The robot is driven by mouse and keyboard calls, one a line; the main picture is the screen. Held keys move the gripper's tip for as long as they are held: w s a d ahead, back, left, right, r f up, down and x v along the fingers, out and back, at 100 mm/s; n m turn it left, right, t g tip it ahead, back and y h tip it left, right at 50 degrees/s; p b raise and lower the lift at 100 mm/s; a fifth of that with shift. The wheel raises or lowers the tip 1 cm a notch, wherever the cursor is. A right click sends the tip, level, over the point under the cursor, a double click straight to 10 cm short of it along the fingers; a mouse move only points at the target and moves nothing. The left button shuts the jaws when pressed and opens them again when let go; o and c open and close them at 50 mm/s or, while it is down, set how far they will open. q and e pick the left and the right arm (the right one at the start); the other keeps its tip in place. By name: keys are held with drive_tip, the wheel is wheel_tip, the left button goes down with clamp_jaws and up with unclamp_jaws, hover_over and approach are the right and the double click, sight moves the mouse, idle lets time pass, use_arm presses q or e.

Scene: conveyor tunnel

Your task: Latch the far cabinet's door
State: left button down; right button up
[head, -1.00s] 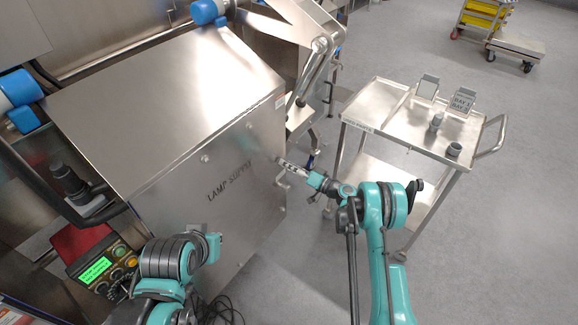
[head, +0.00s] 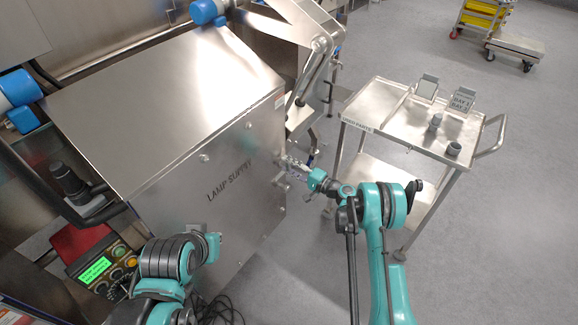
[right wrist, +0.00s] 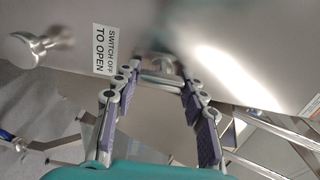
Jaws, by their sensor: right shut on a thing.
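The steel cabinet marked LAMP SUPPLY (head: 170,215) stands at the left of the head view, and its front looks closed. My right gripper (head: 283,163) is at the right edge of that front. In the right wrist view, my right gripper (right wrist: 160,78) has its purple-padded fingers on either side of a small metal latch handle (right wrist: 160,64) and is shut on it. The fingers partly hide the handle. A round metal knob (right wrist: 22,50) and a "SWITCH OFF TO OPEN" label (right wrist: 104,49) are beside it.
A steel cart (head: 378,122) with small parts stands right of my right arm. A control box with a green screen (head: 97,270) is at lower left. Cables (head: 218,308) lie on the floor below the cabinet.

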idle(0.3)
drive_tip(key=o, duration=1.2)
drive_tip(key=shift+d, duration=0.1)
drive_tip(key=v, duration=1.2)
